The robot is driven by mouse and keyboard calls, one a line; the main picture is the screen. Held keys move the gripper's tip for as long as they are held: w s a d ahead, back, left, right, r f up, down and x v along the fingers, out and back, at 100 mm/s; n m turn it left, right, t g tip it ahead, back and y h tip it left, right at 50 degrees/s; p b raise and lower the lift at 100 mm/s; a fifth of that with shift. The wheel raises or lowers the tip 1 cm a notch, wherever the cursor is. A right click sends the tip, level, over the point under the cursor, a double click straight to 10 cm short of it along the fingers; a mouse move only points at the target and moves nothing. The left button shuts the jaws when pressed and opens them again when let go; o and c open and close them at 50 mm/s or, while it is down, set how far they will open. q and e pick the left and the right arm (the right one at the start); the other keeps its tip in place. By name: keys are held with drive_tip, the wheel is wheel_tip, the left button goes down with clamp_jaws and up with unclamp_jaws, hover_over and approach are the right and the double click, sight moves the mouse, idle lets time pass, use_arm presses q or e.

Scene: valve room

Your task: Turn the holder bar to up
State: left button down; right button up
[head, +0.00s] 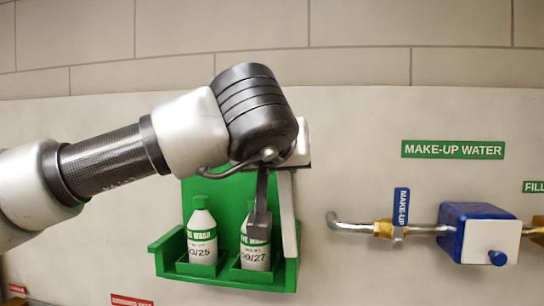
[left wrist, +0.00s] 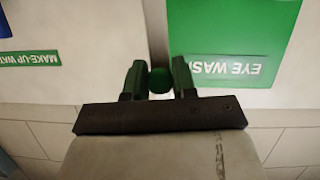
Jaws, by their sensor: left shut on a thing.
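The holder bar (head: 288,215) is a pale grey strip at the right side of the green eye wash holder in the head view, standing close to upright. In the left wrist view, where the picture is upside down, the bar ends in a round green knob (left wrist: 159,81). My left gripper (left wrist: 158,80) is shut on the bar at this knob, with one finger on each side. In the head view my left wrist hides the knob and the bar's upper end. My right gripper is not in view.
Two white eye wash bottles (head: 202,232) (head: 254,252) stand in the green holder (head: 222,276) on the wall. A blue and white valve box (head: 480,233) with a bent pipe (head: 350,226) is to the right. Bare wall lies between.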

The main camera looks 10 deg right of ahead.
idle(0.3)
use_arm(q)
drive_tip(key=c, duration=0.9)
unclamp_jaws()
drive_tip(key=shift+s, duration=0.25)
drive_tip(key=b+v, duration=0.4)
drive_tip(key=v, duration=0.6)
drive_tip(key=shift+s+a+r, duration=0.1)
drive_tip(key=shift+r, duration=0.1)
